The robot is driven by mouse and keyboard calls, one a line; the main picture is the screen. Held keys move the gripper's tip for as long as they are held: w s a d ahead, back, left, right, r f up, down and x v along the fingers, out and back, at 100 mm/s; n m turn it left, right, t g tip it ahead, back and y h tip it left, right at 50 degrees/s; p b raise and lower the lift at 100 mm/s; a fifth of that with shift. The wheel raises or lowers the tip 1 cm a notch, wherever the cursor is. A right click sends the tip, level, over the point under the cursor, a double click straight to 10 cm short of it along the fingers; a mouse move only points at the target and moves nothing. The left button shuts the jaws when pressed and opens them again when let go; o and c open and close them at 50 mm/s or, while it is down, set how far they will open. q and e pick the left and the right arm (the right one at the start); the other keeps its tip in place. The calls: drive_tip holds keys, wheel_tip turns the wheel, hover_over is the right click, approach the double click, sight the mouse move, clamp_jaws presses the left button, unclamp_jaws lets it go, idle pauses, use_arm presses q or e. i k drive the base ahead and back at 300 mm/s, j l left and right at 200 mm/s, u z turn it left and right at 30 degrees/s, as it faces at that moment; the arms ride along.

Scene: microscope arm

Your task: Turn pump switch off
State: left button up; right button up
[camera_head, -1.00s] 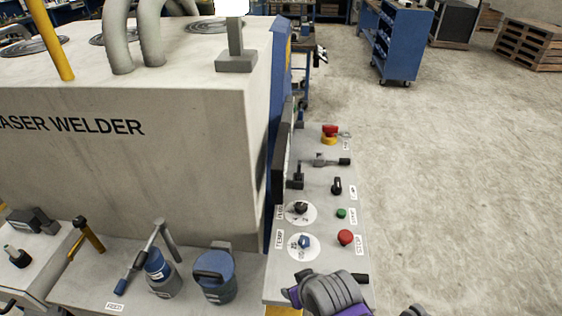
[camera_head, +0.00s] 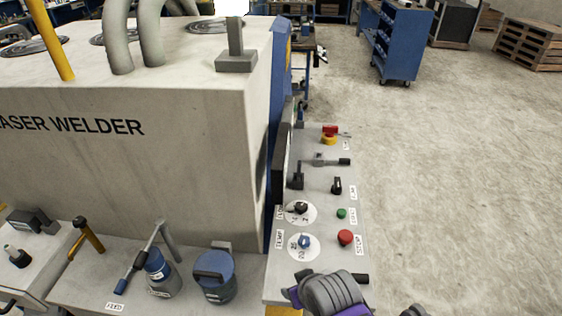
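The control panel (camera_head: 318,166) runs along the right side of the laser welder. A black rotary switch (camera_head: 337,186) sits on it, with a small label on its right that is too small to read surely; it may be the pump switch. My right gripper (camera_head: 330,292), grey and purple, shows at the bottom edge over the near end of the panel, below the switch and apart from it. Its fingertips cannot be made out, so I cannot tell whether it is open or shut. My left gripper is not in view.
A red stop button (camera_head: 345,237), a green button (camera_head: 342,213), a black dial (camera_head: 301,207) and a blue dial (camera_head: 304,241) are near the switch. A red and yellow emergency button (camera_head: 330,134) is at the far end. The welder housing (camera_head: 130,160) stands left; open floor lies right.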

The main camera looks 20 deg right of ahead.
sight(336, 189)
drive_tip(key=z, duration=1.35)
drive_tip(key=l, duration=0.2)
drive_tip(key=l+u, duration=0.3)
drive_tip(key=i+l+u, duration=0.1)
drive_tip(key=l+u, duration=0.2)
